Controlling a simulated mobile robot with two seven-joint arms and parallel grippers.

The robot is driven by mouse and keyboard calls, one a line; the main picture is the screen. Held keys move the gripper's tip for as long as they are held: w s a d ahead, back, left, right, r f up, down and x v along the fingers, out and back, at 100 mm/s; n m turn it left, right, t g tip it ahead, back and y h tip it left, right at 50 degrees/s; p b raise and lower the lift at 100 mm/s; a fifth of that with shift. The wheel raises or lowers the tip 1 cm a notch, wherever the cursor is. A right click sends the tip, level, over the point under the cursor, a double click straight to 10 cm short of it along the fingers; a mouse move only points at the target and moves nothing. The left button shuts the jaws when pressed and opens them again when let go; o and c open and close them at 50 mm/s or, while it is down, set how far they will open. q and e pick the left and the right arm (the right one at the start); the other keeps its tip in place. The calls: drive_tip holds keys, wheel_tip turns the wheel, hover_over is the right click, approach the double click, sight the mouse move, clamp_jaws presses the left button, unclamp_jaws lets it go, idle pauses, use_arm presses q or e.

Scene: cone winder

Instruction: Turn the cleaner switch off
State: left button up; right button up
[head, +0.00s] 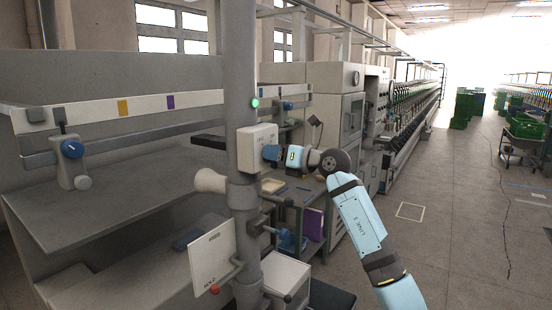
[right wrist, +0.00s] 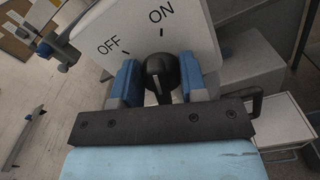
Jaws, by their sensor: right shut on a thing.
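The cleaner switch is a pale box (head: 252,147) on the grey post in the head view. Its plate (right wrist: 135,35), lettered OFF and ON, shows in the right wrist view, with a black knob (right wrist: 160,72) below the letters. A white line on the knob runs nearly upright in that picture, roughly in line with the ON tick. My right gripper (head: 270,152) reaches the box from the right. Its blue fingers (right wrist: 160,84) are on both sides of the knob and shut on it. The knob is hidden in the head view. My left gripper is not in view.
A green lamp (head: 254,103) glows on the post above the box. A pale horn-like part (head: 209,181) and a hanging white plate (head: 212,257) with a red knob are lower on the post. A work table stands behind.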

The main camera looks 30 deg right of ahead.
drive_tip(key=n+b, duration=0.1)
drive_tip(key=n, duration=0.1)
drive_tip(key=n+b, duration=0.1)
drive_tip(key=b, duration=0.1)
drive_tip(key=shift+s+f+n, duration=0.1)
drive_tip(key=shift+f+n, duration=0.1)
drive_tip(key=shift+n, duration=0.2)
drive_tip(key=n+b, duration=0.2)
drive_tip(key=n, duration=0.1)
drive_tip(key=shift+a+b, duration=0.2)
drive_tip(key=shift+b, duration=0.1)
drive_tip(key=shift+r+n+b, duration=0.1)
drive_tip(key=shift+n+b, duration=0.6)
drive_tip(key=shift+n, duration=0.4)
drive_tip(key=shift+a+n+b, duration=0.1)
drive_tip(key=shift+n+b, duration=0.2)
drive_tip(key=shift+n, duration=0.2)
drive_tip(key=shift+r, duration=0.1)
drive_tip(key=o, duration=0.8)
drive_tip(key=shift+o, duration=0.2)
drive_tip(key=shift+s, duration=0.1)
